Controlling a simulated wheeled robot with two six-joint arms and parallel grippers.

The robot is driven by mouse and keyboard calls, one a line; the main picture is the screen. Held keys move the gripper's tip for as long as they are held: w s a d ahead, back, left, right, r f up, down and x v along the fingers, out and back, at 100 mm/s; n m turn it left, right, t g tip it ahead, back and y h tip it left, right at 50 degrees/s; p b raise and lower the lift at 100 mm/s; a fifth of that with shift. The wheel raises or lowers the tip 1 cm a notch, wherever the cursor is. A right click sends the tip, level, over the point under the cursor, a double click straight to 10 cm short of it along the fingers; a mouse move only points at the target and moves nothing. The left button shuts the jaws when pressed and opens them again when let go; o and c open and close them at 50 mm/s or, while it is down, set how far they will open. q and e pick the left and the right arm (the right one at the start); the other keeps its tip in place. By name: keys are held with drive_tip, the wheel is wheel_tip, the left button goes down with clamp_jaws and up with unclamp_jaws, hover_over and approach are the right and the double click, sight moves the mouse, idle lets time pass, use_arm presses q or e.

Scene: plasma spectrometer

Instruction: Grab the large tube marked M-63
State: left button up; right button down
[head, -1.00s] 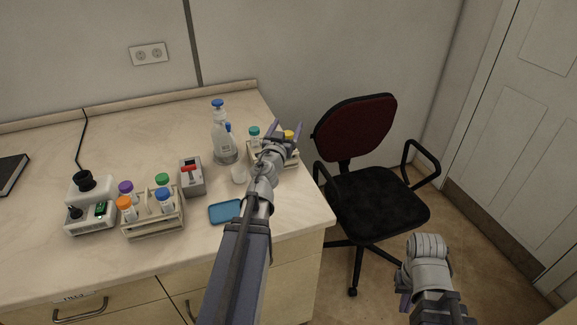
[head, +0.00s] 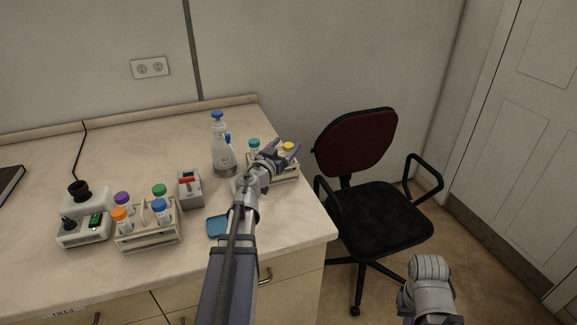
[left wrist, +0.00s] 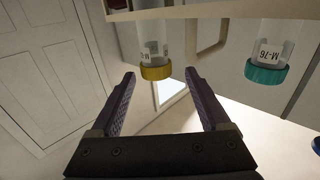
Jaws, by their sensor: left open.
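The right-hand rack (head: 284,173) holds a yellow-capped tube (head: 288,148) and a teal-capped tube (head: 254,145). My left gripper (head: 285,150) is open and empty at this rack, close to the yellow cap. In the left wrist view, which looks upside down, the yellow-capped tube (left wrist: 155,62) shows ahead between the two fingertips, apart from them. Its label is turned partly away and I cannot read it fully. The teal-capped tube (left wrist: 270,65) to the right reads M-76. My right arm shows at the lower right, but its gripper is not visible.
A left-hand rack (head: 148,238) holds several capped tubes beside a white device (head: 83,232). A wash bottle (head: 221,150), a grey switch box (head: 190,190) and a blue tray-like item (head: 217,227) stand near my left arm. A chair (head: 372,205) is right of the counter.

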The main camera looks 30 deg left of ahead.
sight(291, 143)
use_arm(q)
drive_tip(key=w, duration=0.5)
drive_tip(key=shift+f+b, duration=0.35)
drive_tip(key=shift+f, duration=0.05)
drive_tip(key=shift+s, duration=0.1)
clamp_jaws()
